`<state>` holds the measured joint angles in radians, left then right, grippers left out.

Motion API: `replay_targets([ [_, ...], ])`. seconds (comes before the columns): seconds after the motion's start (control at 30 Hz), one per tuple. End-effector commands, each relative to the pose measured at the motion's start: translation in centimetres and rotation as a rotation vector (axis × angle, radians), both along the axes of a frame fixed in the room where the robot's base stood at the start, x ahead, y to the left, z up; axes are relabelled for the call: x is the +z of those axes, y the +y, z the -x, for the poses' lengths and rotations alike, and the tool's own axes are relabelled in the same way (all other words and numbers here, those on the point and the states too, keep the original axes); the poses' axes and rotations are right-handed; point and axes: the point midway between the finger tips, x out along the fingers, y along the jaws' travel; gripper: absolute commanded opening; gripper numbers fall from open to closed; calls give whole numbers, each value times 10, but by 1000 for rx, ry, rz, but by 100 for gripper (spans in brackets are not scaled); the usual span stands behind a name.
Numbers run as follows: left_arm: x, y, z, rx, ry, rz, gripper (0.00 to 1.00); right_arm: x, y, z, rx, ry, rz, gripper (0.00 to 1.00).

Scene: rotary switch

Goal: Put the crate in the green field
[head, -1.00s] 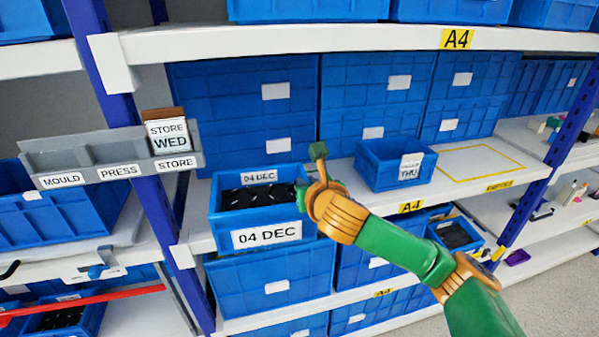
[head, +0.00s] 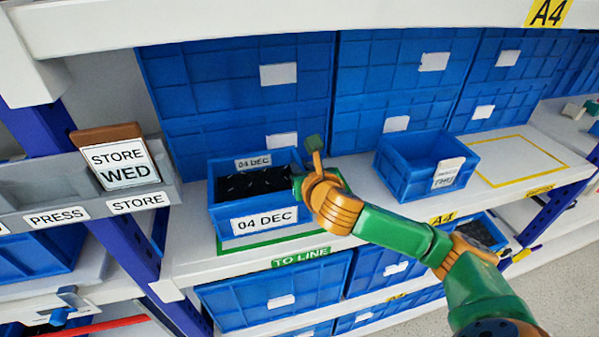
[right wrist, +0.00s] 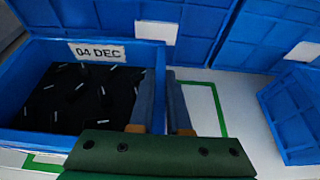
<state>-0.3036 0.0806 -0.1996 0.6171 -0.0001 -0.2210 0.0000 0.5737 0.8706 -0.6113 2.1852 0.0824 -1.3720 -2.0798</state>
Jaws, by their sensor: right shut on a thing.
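The blue crate (head: 232,212) holds black items and bears 04 DEC labels. It is at the left of the middle shelf in the head view, upright. My right gripper (head: 299,184) is shut on the crate's right wall; one finger shows on each side of the wall in the right wrist view (right wrist: 167,90). The green field is a green outline (head: 270,242) on the white shelf above a TO LINE label. Its front line shows before the crate, and its right line (right wrist: 221,118) lies right of the crate with a gap. I cannot tell if the crate touches the shelf. My left gripper is out of view.
A second blue crate (head: 408,178) labelled THU stands to the right, beside an empty yellow outline (head: 515,160). Large blue boxes (head: 235,95) line the back. An upper shelf (head: 230,22) runs overhead. A grey card rail (head: 40,195) is at left.

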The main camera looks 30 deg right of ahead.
Motion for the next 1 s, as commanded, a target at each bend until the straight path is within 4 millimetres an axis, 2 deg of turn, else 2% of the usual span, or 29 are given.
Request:
replay_targets([
  [0.07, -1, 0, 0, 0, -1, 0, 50, -6, 0, 0, -1, -1, -2, 0],
  [0.37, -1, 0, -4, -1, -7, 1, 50, -8, 0, 0, -1, -3, -1, 0],
  [0.4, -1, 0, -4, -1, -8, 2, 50, -8, 0, 0, 0, -1, 0, 23],
  [0.5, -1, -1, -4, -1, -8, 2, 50, -8, 0, 0, 0, -1, -1, 45],
  [0.83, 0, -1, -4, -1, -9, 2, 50, -5, 0, 0, 0, -2, 0, 45],
  [1.0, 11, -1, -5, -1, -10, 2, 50, 3, -3, -2, -1, -1, 1, 45],
])
